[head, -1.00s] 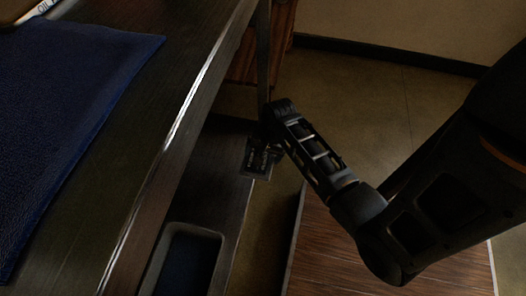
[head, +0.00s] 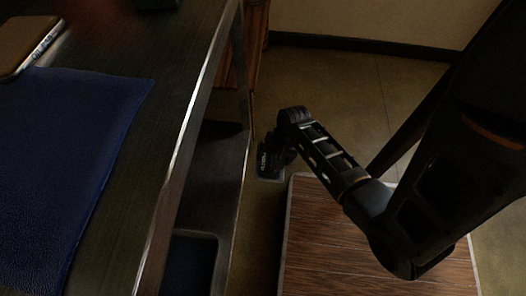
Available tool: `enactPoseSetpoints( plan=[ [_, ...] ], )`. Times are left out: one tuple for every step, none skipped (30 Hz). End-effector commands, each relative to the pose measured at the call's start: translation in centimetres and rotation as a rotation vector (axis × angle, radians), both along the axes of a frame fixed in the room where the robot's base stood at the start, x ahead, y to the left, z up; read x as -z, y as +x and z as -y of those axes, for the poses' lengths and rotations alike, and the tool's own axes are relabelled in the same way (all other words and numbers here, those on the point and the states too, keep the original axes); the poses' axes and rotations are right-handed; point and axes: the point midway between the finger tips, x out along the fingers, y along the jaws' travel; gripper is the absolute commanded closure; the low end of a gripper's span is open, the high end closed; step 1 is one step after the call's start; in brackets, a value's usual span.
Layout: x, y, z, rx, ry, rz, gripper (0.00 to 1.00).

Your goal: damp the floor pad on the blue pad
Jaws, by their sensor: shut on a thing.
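The blue pad (head: 65,165) lies flat on the dark counter at the left and runs out of view at the left edge. My gripper (head: 268,162) is beyond the counter's right edge, well to the right of the blue pad and not touching it. It is dark and seen from behind. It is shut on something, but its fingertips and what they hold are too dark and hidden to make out. I cannot identify the floor pad in this view.
The dark counter (head: 165,110) has a pale metal edge beside my arm. Below it is a shelf (head: 215,165) with a recessed tray (head: 190,262). A low wooden-topped platform (head: 335,255) stands under my arm. A brown-topped item (head: 25,45) sits at the counter's upper left.

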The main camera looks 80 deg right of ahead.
Motion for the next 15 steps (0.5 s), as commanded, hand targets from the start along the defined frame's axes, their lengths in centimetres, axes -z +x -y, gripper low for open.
enactPoseSetpoints(
  plan=[
    [-0.2,-0.8,0.0,0.003,0.002,-0.001,0.33],
    [-0.2,-1.2,0.0,0.001,0.001,-0.001,0.33],
    [-0.2,-1.7,0.0,0.002,0.0,-0.001,0.33],
    [-0.2,-2.1,0.1,0.002,0.0,-0.002,0.33],
    [-0.2,-2.5,0.1,0.002,0.0,-0.001,0.33],
    [-0.2,-3.1,0.1,0.002,0.001,-0.001,0.33],
    [-0.2,-3.5,0.1,0.003,0.002,-0.001,0.33],
    [-0.1,-3.9,0.1,0.002,0.001,-0.002,0.33],
    [-0.2,-4.4,0.1,0.002,0.001,-0.002,0.33],
    [-0.2,-4.8,0.1,0.002,0.001,-0.002,0.33],
    [-0.2,-5.2,0.2,0.002,0.0,-0.001,0.33],
    [-0.2,-5.7,0.2,0.002,0.0,-0.001,0.33],
    [-0.2,-6.1,0.2,0.002,0.0,-0.001,0.33],
    [-0.1,-6.5,0.2,0.001,0.0,-0.001,0.33],
    [-0.1,-6.9,0.2,0.001,0.0,-0.001,0.33]
  ],
)
